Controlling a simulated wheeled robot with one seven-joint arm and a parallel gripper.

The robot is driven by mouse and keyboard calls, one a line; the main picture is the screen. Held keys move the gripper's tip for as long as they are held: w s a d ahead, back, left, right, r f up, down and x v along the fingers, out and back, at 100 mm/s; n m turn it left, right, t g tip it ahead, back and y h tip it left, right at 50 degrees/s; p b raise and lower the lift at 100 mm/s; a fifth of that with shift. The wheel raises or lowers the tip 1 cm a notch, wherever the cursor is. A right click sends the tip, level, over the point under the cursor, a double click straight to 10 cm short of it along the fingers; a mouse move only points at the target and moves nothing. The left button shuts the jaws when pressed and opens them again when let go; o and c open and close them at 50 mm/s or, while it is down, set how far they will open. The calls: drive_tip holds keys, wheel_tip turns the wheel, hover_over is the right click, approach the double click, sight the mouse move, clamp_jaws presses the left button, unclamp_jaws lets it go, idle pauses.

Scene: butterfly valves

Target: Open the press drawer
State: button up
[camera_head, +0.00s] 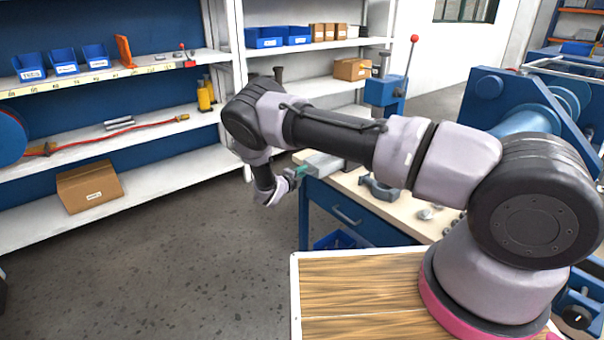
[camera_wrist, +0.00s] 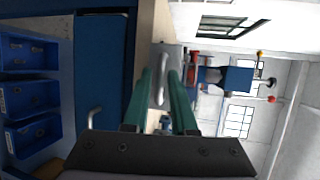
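My gripper (camera_head: 293,178) is beside the left end of the workbench, by a grey box-like unit (camera_head: 322,164) at the bench corner. In the wrist view its two green fingers (camera_wrist: 160,88) are apart. Between them shows a grey front with a pale handle (camera_wrist: 160,82); I cannot tell whether the fingers touch it. A blue drawer front (camera_head: 345,213) with a pale bar handle is under the bench top and looks shut. It also shows in the wrist view (camera_wrist: 103,60), left of the fingers. Which of the two is the press drawer is not marked.
Blue bins (camera_wrist: 30,95) are below the drawer. White shelves (camera_head: 150,180) with a cardboard box (camera_head: 89,187) stand at left. The floor (camera_head: 190,260) between shelves and bench is clear.

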drive_tip(key=v, duration=1)
drive_tip(key=shift+s+a, duration=0.2)
drive_tip(key=shift+s, duration=0.15)
drive_tip(key=s+d+r+m+g, duration=0.2)
drive_tip(key=d+r+m+g, duration=0.2)
drive_tip(key=d+r+m, duration=0.4)
drive_tip(key=s+d+r+m+g+y, duration=0.1)
drive_tip(key=s+d+r+m+g, duration=0.3)
drive_tip(key=r+m, duration=0.65)
drive_tip(key=s+d+r+m+g, duration=0.1)
drive_tip(key=d+r+m+g, duration=0.2)
drive_tip(key=d+r+m, duration=0.6)
drive_tip(key=s+d+r+m+t+y, duration=0.2)
drive_tip(key=s+r+m+y, duration=0.2)
drive_tip(key=s+r+m, duration=0.6)
drive_tip(key=s+d+r+m+t+y, duration=0.2)
drive_tip(key=s+r+m+y, duration=0.3)
drive_tip(key=s+r+m, duration=0.6)
drive_tip(key=s+m, duration=0.2)
drive_tip(key=s, duration=0.3)
drive_tip(key=shift+t, duration=0.4)
